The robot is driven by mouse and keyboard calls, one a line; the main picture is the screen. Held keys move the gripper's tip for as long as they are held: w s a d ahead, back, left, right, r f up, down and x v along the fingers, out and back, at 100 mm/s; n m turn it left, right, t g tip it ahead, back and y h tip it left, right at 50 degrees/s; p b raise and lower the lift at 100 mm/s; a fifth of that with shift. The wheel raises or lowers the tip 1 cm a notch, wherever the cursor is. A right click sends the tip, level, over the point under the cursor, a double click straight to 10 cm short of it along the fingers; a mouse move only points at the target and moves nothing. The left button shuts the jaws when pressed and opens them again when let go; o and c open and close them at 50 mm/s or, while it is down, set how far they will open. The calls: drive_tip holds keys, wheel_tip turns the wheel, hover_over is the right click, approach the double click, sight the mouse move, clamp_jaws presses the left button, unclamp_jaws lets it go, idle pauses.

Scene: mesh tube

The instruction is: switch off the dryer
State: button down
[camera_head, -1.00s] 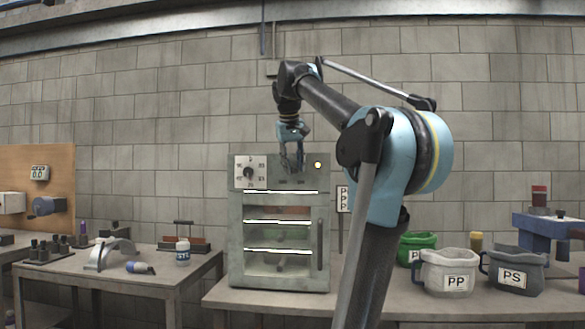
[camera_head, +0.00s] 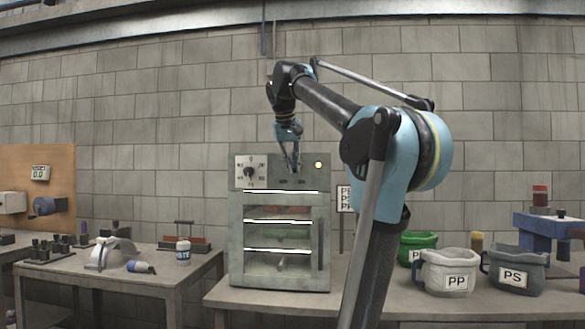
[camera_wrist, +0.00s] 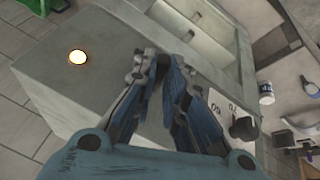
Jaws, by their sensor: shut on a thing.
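The dryer (camera_head: 236,240) is a grey box with a glass-fronted door. Its top panel has a white dial plate with a black knob (camera_head: 249,173) at left and a glowing lamp (camera_head: 319,165) at right. My gripper (camera_head: 294,170) points down in front of the panel, between knob and lamp. In the wrist view, its blue fingers (camera_wrist: 168,62) are close together over the dryer, the lit lamp (camera_wrist: 78,57) to their left and the knob (camera_wrist: 243,128) to their right, apart from them. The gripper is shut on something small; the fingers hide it.
Left of the dryer is a table with a white bottle (camera_head: 183,250) and tools. Right of it stand a green bin (camera_head: 418,241), a PP bin (camera_head: 447,272) and a PS bin (camera_head: 514,270).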

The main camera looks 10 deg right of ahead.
drive_tip(key=shift+w+a+m+g+h, duration=0.3)
drive_tip(key=shift+a+m+g, duration=0.2)
drive_tip(key=shift+m, duration=0.85)
drive_tip(key=shift+w+a+m+g+h, duration=0.25)
drive_tip(key=shift+a+m+g+h, duration=0.2)
drive_tip(key=shift+m, duration=0.85)
drive_tip(key=shift+w+a+m+g+h, duration=0.3)
drive_tip(key=shift+a+m+g, duration=0.2)
drive_tip(key=shift+m, duration=0.85)
drive_tip(key=c, duration=1.6)
unclamp_jaws()
drive_tip(key=shift+c, duration=0.2)
drive_tip(key=v, duration=1.2)
